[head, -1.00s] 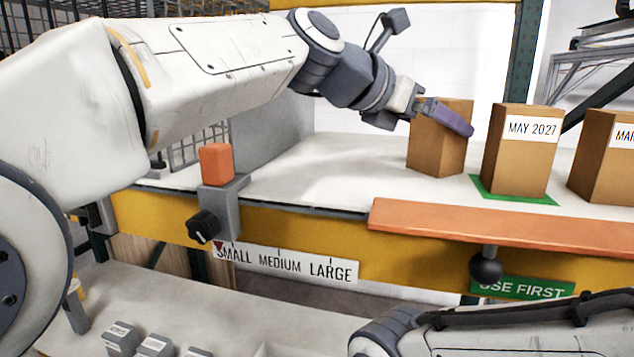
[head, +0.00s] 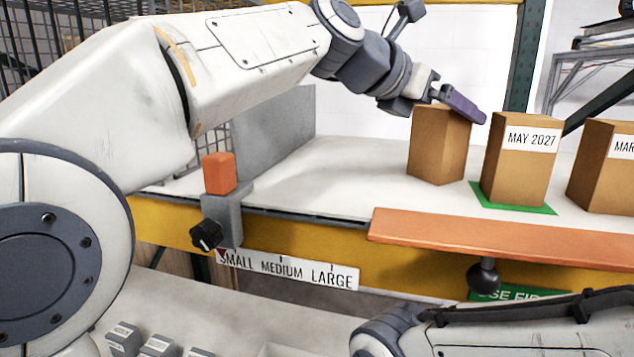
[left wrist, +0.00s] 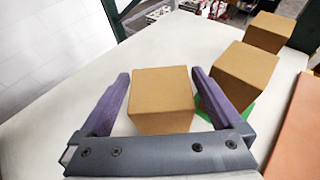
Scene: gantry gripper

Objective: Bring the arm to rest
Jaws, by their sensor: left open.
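My left gripper (head: 448,97) is at the top of the leftmost brown box (head: 438,146) in the head view. In the left wrist view its two purple fingers (left wrist: 168,104) are apart, one on each side of that box (left wrist: 161,97), with gaps beside it. The gripper is open and holds nothing. My left arm reaches in from the left above the white bench. Only part of my right arm shows at the bottom right of the head view; its gripper is out of the picture.
The MAY 2027 box (head: 521,160) stands on a green mat (head: 512,203); another box (head: 604,168) is at the right edge. An orange bar (head: 500,240) runs along the front. A grey post with an orange block (head: 219,173) and black knob (head: 206,235) stands below my left arm.

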